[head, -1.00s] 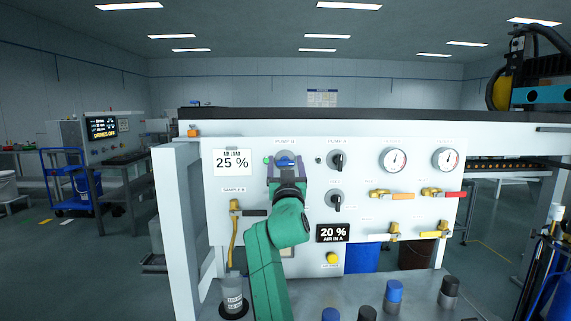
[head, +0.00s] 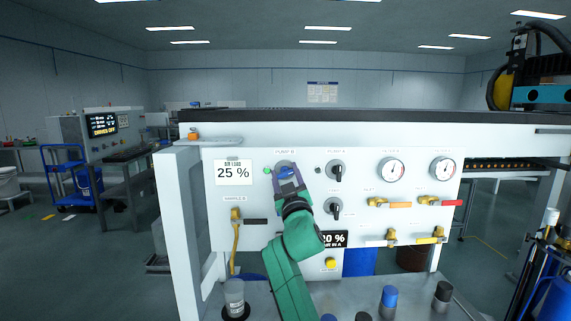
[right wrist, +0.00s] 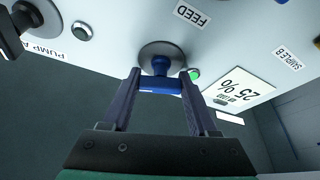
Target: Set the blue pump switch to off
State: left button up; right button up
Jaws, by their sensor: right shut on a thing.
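The blue pump switch (head: 283,171) sits on the white panel under the PUMP B label, partly hidden by my gripper in the head view. In the right wrist view its blue knob (right wrist: 160,66) stands on a round grey plate, its bar between my fingertips. My right gripper (head: 287,177) is shut on this switch; its fingers (right wrist: 160,86) also show in the wrist view. It leans to the upper left in the head view. A green lamp (right wrist: 194,74) glows beside the switch. My left gripper is not in view.
A black PUMP A switch (head: 336,171) and another black switch (head: 335,207) are close on the right. Gauges (head: 391,169) and coloured-handle valves (head: 389,203) are farther right. A "25 %" display (head: 233,173) is on the left. Bottles (head: 389,298) stand on the bench below.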

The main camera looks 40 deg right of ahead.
jog(key=n+y+p, duration=0.2)
jog(key=n+p, duration=0.2)
jog(key=p, duration=0.1)
jog(key=n+y+p, duration=0.2)
jog(key=n+p, duration=0.3)
jog(key=n+g+y+p, duration=0.1)
jog(key=n+y+p, duration=0.1)
jog(key=n+p, duration=0.3)
jog(key=shift+r, duration=0.2)
jog(key=shift+f+n+g+p, duration=0.25)
jog(key=shift+n+g+p, duration=0.25)
jog(key=shift+n+p, duration=0.85)
jog(key=o, duration=1.4)
